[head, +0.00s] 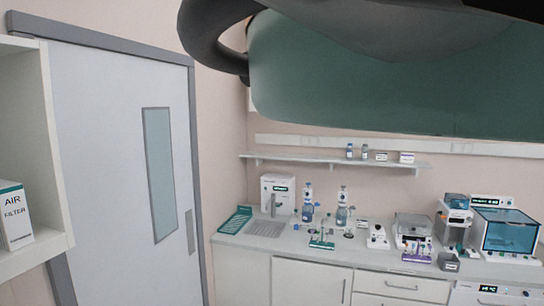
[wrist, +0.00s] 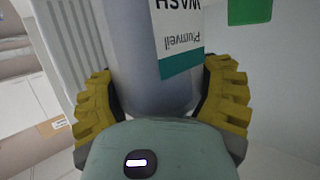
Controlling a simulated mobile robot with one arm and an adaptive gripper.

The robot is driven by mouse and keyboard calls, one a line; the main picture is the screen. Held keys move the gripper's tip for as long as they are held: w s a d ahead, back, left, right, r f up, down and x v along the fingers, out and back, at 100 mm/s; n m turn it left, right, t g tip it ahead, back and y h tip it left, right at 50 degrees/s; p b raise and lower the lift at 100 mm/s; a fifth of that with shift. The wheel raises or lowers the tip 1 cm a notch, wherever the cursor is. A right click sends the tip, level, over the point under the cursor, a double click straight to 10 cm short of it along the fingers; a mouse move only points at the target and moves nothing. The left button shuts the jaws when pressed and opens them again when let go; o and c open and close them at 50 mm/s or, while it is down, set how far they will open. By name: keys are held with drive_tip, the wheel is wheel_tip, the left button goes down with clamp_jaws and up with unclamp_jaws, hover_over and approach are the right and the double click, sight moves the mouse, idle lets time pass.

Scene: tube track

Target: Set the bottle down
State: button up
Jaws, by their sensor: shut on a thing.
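In the wrist view, my gripper (wrist: 162,75) has its two yellow ridged fingers closed around a grey-lavender bottle (wrist: 130,60). The bottle carries a white label with a teal band, reading "WASH" and "Plumveil" upside down in this view. What lies beneath the bottle cannot be told. Neither the gripper nor the held bottle can be made out in the head view, where my own arm covers the top right.
In the head view, a bench (head: 225,240) along the back wall holds a sink (head: 265,229), bottles and several instruments. A narrow wall shelf (head: 300,158) above has small bottles and boxes. A grey door (head: 110,120) stands left. An air filter box (head: 15,215) sits in the near-left shelving.

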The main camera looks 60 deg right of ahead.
drive_tip(key=shift+f, duration=0.1)
drive_tip(key=o, duration=1.3)
drive_tip(key=shift+r, duration=0.25)
drive_tip(key=shift+s+a+f+b, duration=0.1)
drive_tip(key=shift+s+a+b, duration=0.1)
drive_tip(key=shift+b, duration=0.35)
drive_tip(key=b+v, duration=0.9)
drive_tip(key=v, duration=0.2)
drive_tip(key=shift+s, duration=0.25)
